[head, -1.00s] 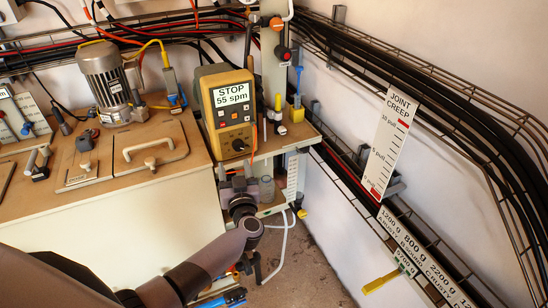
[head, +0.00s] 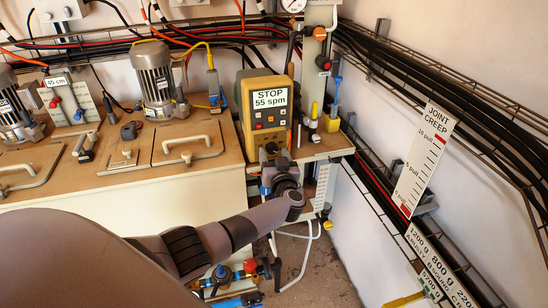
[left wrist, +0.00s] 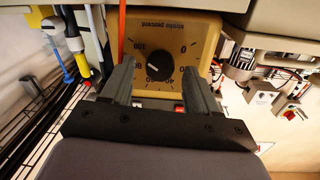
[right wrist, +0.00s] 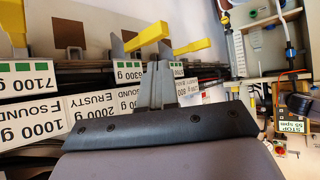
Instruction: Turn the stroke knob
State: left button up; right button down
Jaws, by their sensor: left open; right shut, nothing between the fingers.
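The stroke knob (left wrist: 159,75) is a black round knob on the yellow face of the control box, with a dial marked "stroke percent" that appears upside down in the left wrist view. Its white mark points to the upper left there. In the head view the yellow box (head: 247,131) shows "STOP 55 spm", and my left gripper (head: 273,160) is at its lower front, covering part of the knob area. My left gripper (left wrist: 160,72) is open, its fingers either side of the knob in the picture; contact cannot be told. My right gripper (right wrist: 161,68) is shut and empty, away from the box.
A grey motor (head: 154,79) and lidded hatches (head: 189,145) stand on the bench left of the box. Yellow handles (right wrist: 195,46) and weight labels are close to my right gripper. A cable tray lines the wall.

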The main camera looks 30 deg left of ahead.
pick_arm(q)
jog(key=shift+w+a, duration=0.15)
jog(key=c, duration=1)
jog(key=shift+c, duration=0.2)
